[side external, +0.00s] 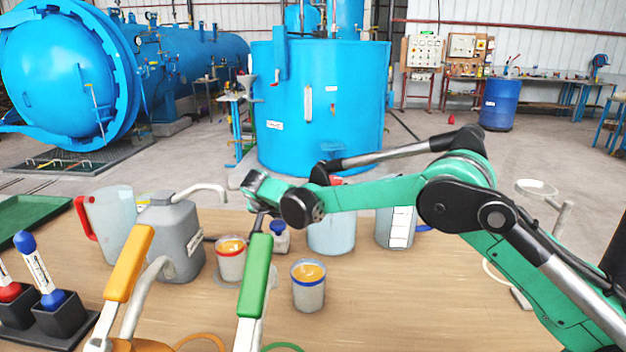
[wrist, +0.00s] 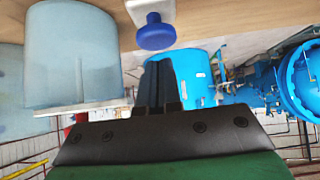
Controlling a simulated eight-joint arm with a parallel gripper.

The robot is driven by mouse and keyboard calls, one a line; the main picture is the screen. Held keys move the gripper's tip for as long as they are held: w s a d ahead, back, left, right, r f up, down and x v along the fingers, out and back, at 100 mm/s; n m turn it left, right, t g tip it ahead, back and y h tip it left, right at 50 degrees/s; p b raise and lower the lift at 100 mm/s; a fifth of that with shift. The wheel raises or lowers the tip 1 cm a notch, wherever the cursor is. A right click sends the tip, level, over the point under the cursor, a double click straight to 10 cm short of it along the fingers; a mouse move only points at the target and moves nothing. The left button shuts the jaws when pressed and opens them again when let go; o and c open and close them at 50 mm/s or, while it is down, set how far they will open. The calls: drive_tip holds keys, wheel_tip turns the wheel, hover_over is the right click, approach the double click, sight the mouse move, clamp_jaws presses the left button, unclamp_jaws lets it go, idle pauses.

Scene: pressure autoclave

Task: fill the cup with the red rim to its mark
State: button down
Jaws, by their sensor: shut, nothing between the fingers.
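The cup with the red rim (side external: 230,268) stands upright on the table, left of the green-handled lever, with orange content showing inside its rim. Its mark cannot be made out. A similar cup with a blue rim (side external: 308,294) stands to its right, also with orange content. An orange-handled lever (side external: 128,265) and a green-handled lever (side external: 255,275) rise in the foreground. My gripper (side external: 258,222) is shut and empty, above the table behind the green handle, which partly hides the area below it. In the wrist view its dark fingers (wrist: 160,85) are together.
A small blue-capped bottle (side external: 280,240) stands close to my gripper; its cap (wrist: 155,32) shows in the wrist view. A grey jerrycan (side external: 172,240), a red-handled jug (side external: 112,225) and a translucent container (side external: 332,235) stand around.

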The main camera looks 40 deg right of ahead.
drive_tip(key=shift+f, duration=0.55)
